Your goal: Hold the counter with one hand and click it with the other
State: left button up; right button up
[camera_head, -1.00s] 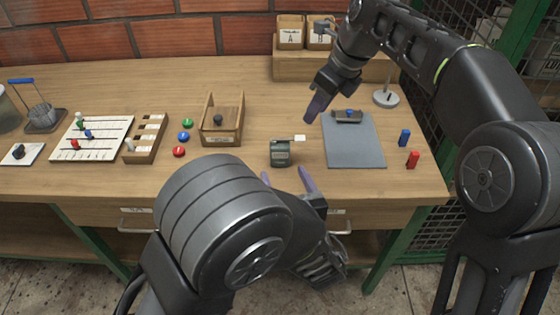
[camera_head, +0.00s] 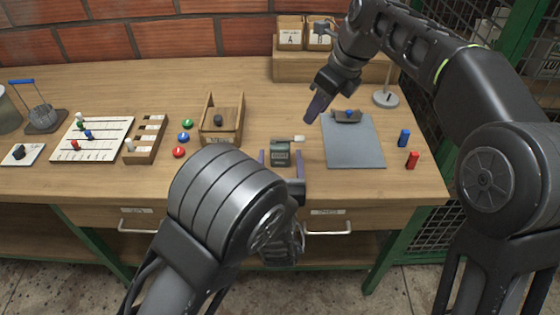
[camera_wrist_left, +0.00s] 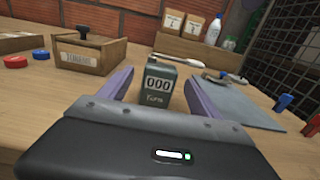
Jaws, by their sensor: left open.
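The counter (camera_head: 280,154) is a small dark green box with a pale lever at its upper right, standing on the bench near its front edge. In the left wrist view the counter (camera_wrist_left: 159,85) shows "000" on its face. My left gripper (camera_head: 280,160) is open, its purple fingers on either side of the counter with gaps visible; in the left wrist view its fingers (camera_wrist_left: 155,95) flank the counter. My right gripper (camera_head: 316,108) is above the bench, behind and right of the counter, pointing down; its fingers overlap, so its opening is unclear.
A grey mat with a clipboard-like clip (camera_head: 354,145) lies right of the counter, with blue (camera_head: 404,138) and red (camera_head: 413,160) pegs beyond. A wooden box (camera_head: 222,120) and coloured buttons (camera_head: 184,137) are to the left. A lamp-like stand (camera_head: 386,98) is behind the mat.

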aim_at(280, 140)
pick_arm(q)
jog(key=w, duration=0.7)
jog(key=shift+s, duration=0.1)
jog(key=c, duration=1.5)
pick_arm(e)
grip_shut()
dwell(1.0)
